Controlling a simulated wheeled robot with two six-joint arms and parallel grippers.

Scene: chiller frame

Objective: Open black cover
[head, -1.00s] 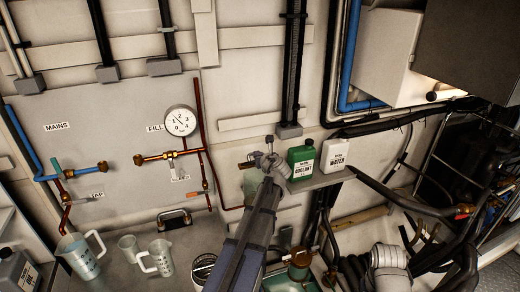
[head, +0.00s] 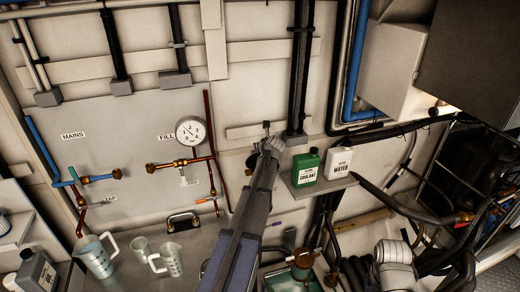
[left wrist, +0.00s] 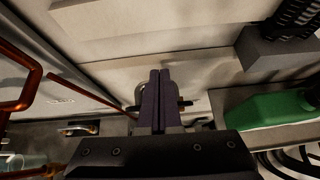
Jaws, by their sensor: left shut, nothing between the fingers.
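My left gripper (head: 267,130) reaches up from the bottom centre to the wall, left of the green coolant bottle. In the left wrist view its two fingers (left wrist: 160,74) are pressed together with nothing between them. A small dark round piece (head: 252,161) shows just left of the gripper in the head view; I cannot tell whether it is the black cover. In the left wrist view a small fitting with a dark end (left wrist: 186,102) sits behind the fingers, partly hidden by them.
A green coolant bottle (head: 305,168) and a white water bottle (head: 339,163) stand on a small shelf right of the gripper. Copper pipes and a gauge (head: 190,131) are on the left. Measuring jugs (head: 96,258) stand lower left. Hoses crowd the lower right.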

